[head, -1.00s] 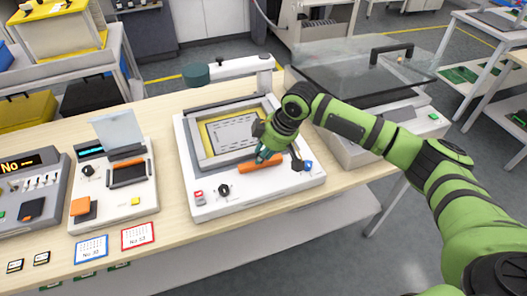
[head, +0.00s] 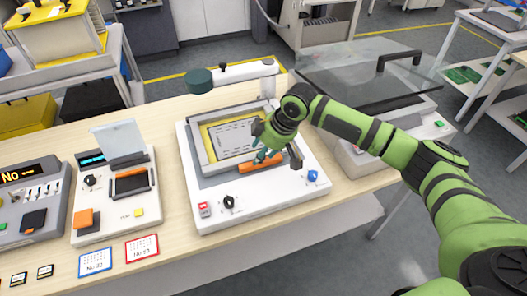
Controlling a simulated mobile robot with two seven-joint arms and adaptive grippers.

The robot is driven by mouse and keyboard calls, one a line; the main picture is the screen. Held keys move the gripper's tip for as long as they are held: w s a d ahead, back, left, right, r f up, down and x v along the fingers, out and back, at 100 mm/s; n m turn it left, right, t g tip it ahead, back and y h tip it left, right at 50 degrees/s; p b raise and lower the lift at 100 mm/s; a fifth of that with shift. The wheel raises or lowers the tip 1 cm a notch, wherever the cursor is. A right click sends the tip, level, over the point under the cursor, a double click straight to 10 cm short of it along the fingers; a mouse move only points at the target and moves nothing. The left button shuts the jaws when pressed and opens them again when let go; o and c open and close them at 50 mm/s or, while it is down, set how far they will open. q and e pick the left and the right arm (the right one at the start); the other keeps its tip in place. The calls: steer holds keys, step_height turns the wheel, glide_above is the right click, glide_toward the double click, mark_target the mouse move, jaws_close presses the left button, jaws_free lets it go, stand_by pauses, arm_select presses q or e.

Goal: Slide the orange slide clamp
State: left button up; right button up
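The orange slide clamp (head: 259,164) is a bar across the front of the frame on the white machine (head: 262,203). A pale printed board (head: 233,137) with a yellow border lies in the frame behind it. My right gripper (head: 266,155) reaches in from the right, its teal fingertips at the clamp's right part. They appear to touch it. The hand hides part of the frame, and I cannot tell whether the fingers are closed around the bar or only against it. My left gripper is out of view.
A red switch (head: 204,209), a black knob (head: 228,202) and a blue knob (head: 312,177) sit on the machine's front. A camera arm (head: 240,72) overhangs its back. A glass-lidded machine (head: 355,70) stands right, a smaller device (head: 118,205) left.

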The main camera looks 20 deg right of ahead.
steer(key=shift+s+f, duration=0.1)
steer(key=shift+s, duration=0.05)
steer(key=shift+s+d+r, duration=0.1)
steer(key=shift+r, duration=0.1)
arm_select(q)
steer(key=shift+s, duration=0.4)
arm_select(e)
steer(key=v, duration=1.1)
steer(key=shift+r, duration=0.3)
